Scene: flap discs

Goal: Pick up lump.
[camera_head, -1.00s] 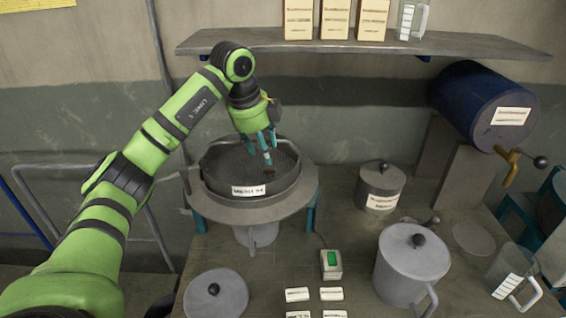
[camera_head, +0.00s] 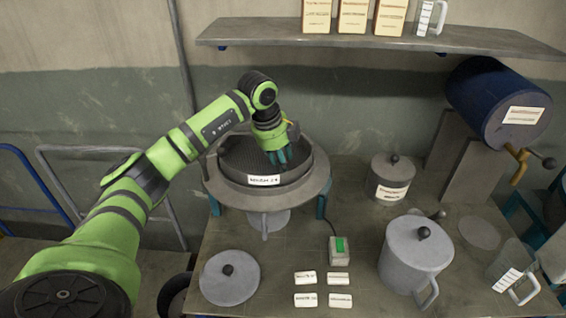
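My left gripper (camera_head: 279,158) points down into the round dark sieve (camera_head: 237,172) with a white label, which sits on a grey ring stand. Its teal fingers are low inside the rim, close to the mesh. They are small in the picture, and I cannot tell whether they are open or shut. I cannot make out the lump; the fingers and the sieve's front wall may hide it. My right gripper is not in view.
A lidded grey pot (camera_head: 415,255), a smaller labelled canister (camera_head: 390,178), a glass jug (camera_head: 511,273) and a round lid (camera_head: 229,277) stand around. A green-switched box (camera_head: 339,249) and several label cards lie in front. A shelf (camera_head: 380,38) runs above.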

